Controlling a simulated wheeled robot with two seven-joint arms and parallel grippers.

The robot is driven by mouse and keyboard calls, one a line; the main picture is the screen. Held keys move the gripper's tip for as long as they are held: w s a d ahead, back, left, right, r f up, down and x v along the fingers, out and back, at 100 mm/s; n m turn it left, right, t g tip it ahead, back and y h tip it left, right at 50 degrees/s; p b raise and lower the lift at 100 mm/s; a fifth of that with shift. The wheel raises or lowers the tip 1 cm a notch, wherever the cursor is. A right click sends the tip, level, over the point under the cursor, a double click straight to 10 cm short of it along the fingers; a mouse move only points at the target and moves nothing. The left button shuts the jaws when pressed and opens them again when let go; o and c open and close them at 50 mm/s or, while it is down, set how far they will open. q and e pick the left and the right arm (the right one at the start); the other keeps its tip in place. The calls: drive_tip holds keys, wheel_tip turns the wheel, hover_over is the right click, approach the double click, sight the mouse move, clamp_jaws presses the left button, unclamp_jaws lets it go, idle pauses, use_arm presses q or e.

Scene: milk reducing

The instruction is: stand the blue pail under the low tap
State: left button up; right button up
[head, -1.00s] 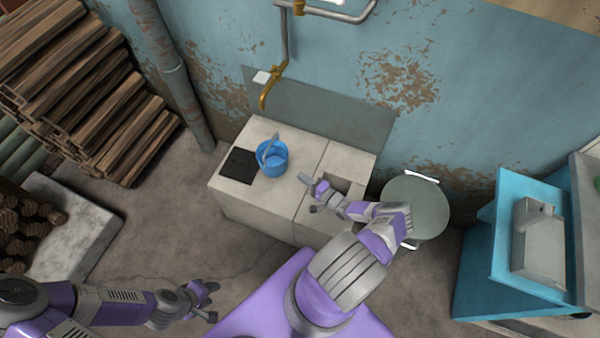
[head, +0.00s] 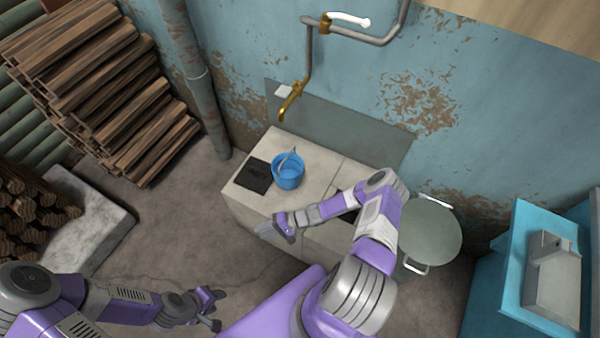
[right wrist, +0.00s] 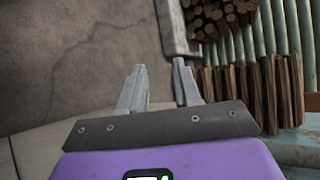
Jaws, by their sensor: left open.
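The blue pail (head: 287,176) stands upright on the pale counter (head: 310,178), its handle raised. A brass tap (head: 289,102) on the wall hangs behind and above the counter; the pail appears in front of its spout, not clearly beneath it. My right gripper (head: 268,231) is near the counter's front edge, in front of the pail and apart from it. In the right wrist view its two fingers (right wrist: 159,75) are apart with nothing between them. My left gripper (head: 217,308) is open and empty over the floor at lower left.
A black square (head: 257,175) lies on the counter left of the pail. A recess in the counter is partly hidden by my right arm. A grey-green lidded pot (head: 430,235) stands to the right. Stacked wood (head: 100,90) is at left, a blue stand (head: 510,270) at far right.

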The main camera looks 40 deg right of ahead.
drive_tip(key=s+a+r+n+g+h, duration=0.35)
drive_tip(key=s+a+g, duration=0.3)
drive_tip(key=s, duration=0.25)
drive_tip(key=s+r+n+t+h, duration=0.1)
drive_tip(key=s+r+n+h, duration=0.2)
drive_tip(key=r, duration=0.4)
drive_tip(key=shift+s+d+h, duration=0.35)
drive_tip(key=shift+s+h, duration=0.3)
drive_tip(key=shift+s, duration=0.05)
drive_tip(key=shift+a+f, duration=0.1)
drive_tip(key=shift+a, duration=0.05)
